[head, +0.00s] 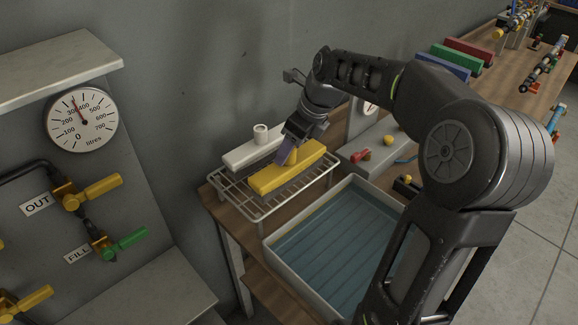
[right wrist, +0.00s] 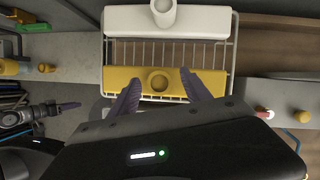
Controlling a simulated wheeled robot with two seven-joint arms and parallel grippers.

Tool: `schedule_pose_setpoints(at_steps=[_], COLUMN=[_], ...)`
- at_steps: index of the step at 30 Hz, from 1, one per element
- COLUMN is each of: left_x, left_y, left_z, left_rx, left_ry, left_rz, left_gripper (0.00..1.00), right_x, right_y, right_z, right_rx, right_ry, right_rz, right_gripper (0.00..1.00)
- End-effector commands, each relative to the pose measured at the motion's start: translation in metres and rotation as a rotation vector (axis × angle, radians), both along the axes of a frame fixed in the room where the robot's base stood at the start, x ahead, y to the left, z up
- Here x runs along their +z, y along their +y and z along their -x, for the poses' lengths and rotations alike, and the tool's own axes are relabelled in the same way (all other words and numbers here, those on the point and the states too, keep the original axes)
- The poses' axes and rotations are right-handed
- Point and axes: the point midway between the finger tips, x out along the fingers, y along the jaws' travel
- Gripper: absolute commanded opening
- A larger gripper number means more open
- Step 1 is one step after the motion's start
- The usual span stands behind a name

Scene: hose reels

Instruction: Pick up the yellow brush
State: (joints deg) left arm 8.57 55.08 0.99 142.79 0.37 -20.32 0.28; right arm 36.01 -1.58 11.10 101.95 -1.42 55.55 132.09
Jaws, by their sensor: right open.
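The yellow brush (head: 264,182) is a long block lying on a wire rack (head: 262,219), with a round knob on top. In the right wrist view the yellow brush (right wrist: 212,84) lies across the picture, its knob near the middle. My right gripper (head: 289,156) is directly over the brush. In the right wrist view the right gripper (right wrist: 160,76) is open, with one finger on each side of the knob and a gap on both sides. The exact height of the fingertips over the block is hard to tell.
A white brush (head: 243,154) with an upright knob lies behind the yellow one on the rack. A tray of bluish water (head: 300,281) stands to the right. A wall panel with a gauge (head: 82,120) and valves is at left. Small items lie on a grey ledge.

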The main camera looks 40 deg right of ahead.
Motion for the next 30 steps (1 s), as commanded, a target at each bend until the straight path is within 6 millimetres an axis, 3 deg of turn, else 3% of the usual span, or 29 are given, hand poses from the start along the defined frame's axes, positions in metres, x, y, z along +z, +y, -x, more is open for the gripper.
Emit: schedule_pose_setpoints(at_steps=[5,21,30], left_x=[0.0014,0.0011,0.0011], left_y=[0.0003,0.0001,0.0002], left_z=[0.0003,0.0004,0.0003], left_rx=[0.001,0.001,0.001], left_ry=[0.001,0.001,0.001], left_rz=[-0.001,-0.001,-0.001], left_gripper=[0.36,0.36,0.36], right_x=[-0.0108,-0.0104,-0.0104], right_y=[0.0013,0.0015,0.0016], right_z=[-0.0041,-0.0041,-0.004], right_rx=[0.0,0.0,0.0], right_ry=[-0.001,-0.001,-0.001], right_rz=[0.001,0.001,0.001], right_gripper=[0.56,0.56,0.32])
